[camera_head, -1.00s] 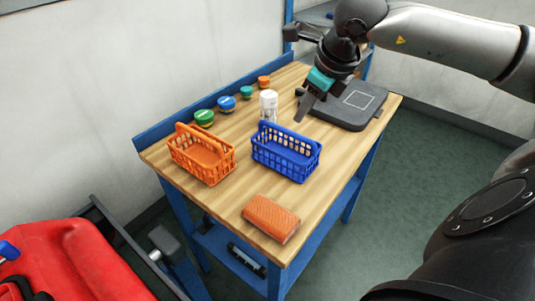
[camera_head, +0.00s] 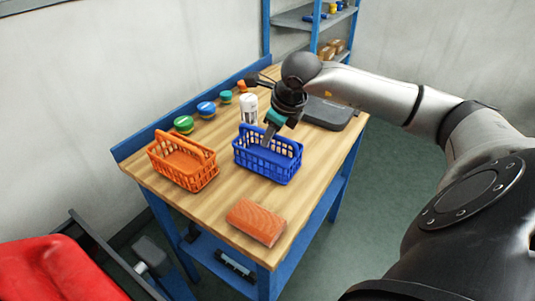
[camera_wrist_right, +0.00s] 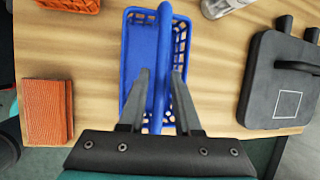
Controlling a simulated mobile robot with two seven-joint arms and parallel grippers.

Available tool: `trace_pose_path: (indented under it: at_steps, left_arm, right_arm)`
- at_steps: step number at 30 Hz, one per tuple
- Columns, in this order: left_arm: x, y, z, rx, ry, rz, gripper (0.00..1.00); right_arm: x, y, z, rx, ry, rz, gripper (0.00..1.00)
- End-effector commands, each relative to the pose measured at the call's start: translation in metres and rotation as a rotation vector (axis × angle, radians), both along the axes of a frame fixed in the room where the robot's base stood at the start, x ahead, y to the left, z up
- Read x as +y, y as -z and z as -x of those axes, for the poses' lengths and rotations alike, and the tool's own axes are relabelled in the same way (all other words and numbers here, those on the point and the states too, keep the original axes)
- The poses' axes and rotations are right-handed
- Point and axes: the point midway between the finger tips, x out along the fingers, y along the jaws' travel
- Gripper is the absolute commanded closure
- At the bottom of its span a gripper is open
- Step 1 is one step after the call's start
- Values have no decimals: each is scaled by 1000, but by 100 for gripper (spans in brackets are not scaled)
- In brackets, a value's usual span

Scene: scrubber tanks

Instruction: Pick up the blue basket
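The blue basket (camera_head: 268,164) stands upright on the wooden table, right of the orange basket. It looks empty, and its handle is partly hidden by my gripper in the head view. My right gripper (camera_head: 268,140) reaches down over the basket from behind. In the right wrist view the blue basket (camera_wrist_right: 128,55) lies below the gripper (camera_wrist_right: 160,75), whose two fingers are spread apart. The basket's handle runs between the fingers, with gaps on both sides. My left gripper is not in view.
The orange basket (camera_head: 183,163) stands to the left and an orange-brown block (camera_head: 256,222) lies in front. A white bottle (camera_head: 248,109) and several coloured round containers (camera_head: 206,110) stand behind. A dark flat case (camera_head: 326,113) lies at the table's back right.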

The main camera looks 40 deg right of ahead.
Motion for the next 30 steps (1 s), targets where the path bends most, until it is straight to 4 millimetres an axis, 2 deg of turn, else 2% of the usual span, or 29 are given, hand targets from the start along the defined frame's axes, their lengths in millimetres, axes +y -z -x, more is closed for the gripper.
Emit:
trace_pose_path:
  at_steps: [6, 9, 30]
  left_arm:
    - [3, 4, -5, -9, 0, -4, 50]
    - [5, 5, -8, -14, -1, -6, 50]
    - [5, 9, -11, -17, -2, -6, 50]
  right_arm:
    - [0, 26, -16, 2, 2, -4, 68]
    - [-1, 33, -19, 2, 0, 0, 68]
    - [-1, 38, -19, 1, 0, 0, 68]
